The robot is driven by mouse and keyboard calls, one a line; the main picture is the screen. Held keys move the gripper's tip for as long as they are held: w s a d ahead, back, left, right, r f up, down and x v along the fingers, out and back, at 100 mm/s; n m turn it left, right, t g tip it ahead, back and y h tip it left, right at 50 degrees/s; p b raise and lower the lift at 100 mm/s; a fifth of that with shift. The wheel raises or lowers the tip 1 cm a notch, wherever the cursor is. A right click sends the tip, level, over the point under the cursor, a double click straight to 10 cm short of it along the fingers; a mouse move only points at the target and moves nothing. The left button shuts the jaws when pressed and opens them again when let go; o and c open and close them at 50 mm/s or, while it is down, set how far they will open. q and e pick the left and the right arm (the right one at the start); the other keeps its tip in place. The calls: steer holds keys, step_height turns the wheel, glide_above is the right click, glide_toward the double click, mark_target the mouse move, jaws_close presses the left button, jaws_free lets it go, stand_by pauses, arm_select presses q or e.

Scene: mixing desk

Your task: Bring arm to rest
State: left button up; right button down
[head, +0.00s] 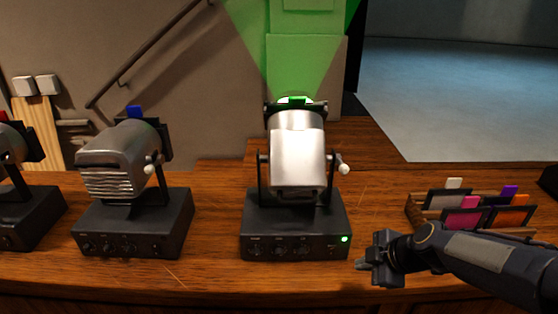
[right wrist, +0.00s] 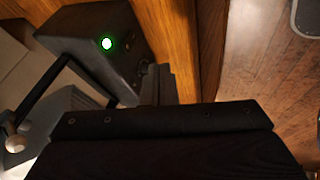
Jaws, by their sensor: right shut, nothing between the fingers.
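My right gripper (head: 366,264) is in the head view at the lower right, just right of the middle lamp's base and over the front part of the desk. Its fingers are shut with nothing between them. In the right wrist view the dark fingers (right wrist: 160,85) show near the middle, close to the lamp base (right wrist: 95,45) with its green light. My right arm (head: 480,262) comes in from the right edge. My left gripper is not in the head view.
The middle lamp (head: 297,155) casts a green beam. Two more lamps stand left: a grey one (head: 120,160) with a blue tab and one partly cut off (head: 25,215). A wooden rack (head: 424,213) of coloured filters stands behind my right forearm. Bare desk (head: 375,190) lies between rack and lamp.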

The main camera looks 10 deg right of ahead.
steer(key=s+a+r+m+p, duration=0.1)
steer(key=s+a+r+m, duration=0.1)
steer(key=s+a+m, duration=0.3)
steer(key=s+a+r+m+g, duration=0.1)
steer(key=s+a+r+m, duration=0.2)
steer(key=s+m, duration=0.7)
steer(key=shift+s+a+r+m+y+p, duration=0.25)
steer(key=shift+s+a+m+y+p, duration=0.15)
steer(key=shift+s+a, duration=0.55)
